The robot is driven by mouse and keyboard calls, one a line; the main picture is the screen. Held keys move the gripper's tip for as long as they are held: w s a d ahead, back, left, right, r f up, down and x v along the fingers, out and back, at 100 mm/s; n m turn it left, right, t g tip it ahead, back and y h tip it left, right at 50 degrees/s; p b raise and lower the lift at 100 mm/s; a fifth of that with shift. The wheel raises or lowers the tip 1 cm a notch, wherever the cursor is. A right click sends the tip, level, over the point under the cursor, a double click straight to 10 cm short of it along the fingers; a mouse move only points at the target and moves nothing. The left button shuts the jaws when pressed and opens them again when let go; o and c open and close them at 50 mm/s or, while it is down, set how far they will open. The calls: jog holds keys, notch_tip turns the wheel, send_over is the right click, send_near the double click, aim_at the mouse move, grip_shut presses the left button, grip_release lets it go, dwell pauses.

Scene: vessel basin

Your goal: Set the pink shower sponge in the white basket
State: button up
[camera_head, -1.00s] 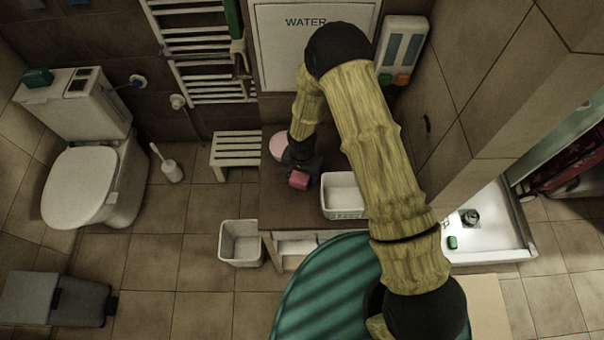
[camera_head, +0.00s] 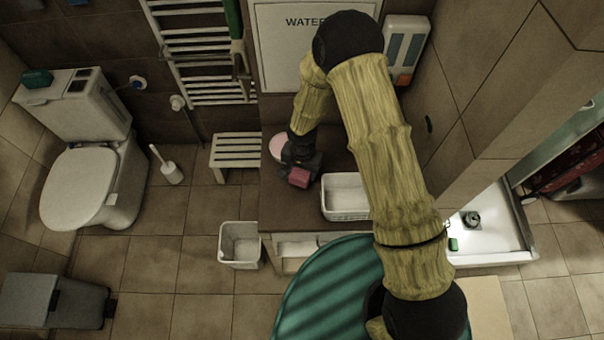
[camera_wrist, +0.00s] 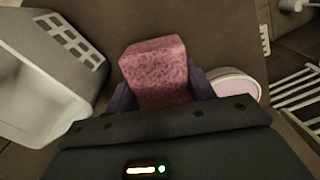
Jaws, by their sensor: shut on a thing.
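The pink shower sponge (camera_head: 299,178) is a small block in my gripper (camera_head: 300,168), above the brown countertop. In the wrist view the sponge (camera_wrist: 156,72) stands out between the two fingers of my gripper (camera_wrist: 158,92), which is shut on it. The white basket (camera_head: 345,196) is on the countertop, to the right of the sponge in the head view, apart from it. Its inside looks empty from there, though my arm comes close to its right end. In the wrist view the basket (camera_wrist: 50,75) is at the left, with slotted holes in its wall.
A round pink-and-white item (camera_head: 278,146) sits on the countertop (camera_head: 280,215) behind my gripper; it is at the right in the wrist view (camera_wrist: 237,85). A white bin (camera_head: 240,244) is on the floor at the left. A white slatted stool (camera_head: 234,150) stands beside the countertop.

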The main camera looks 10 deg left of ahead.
notch_tip(320, 180, up, 7)
jog(key=shift+r+b, duration=0.2)
jog(key=shift+b, duration=0.7)
jog(key=shift+w, duration=0.1)
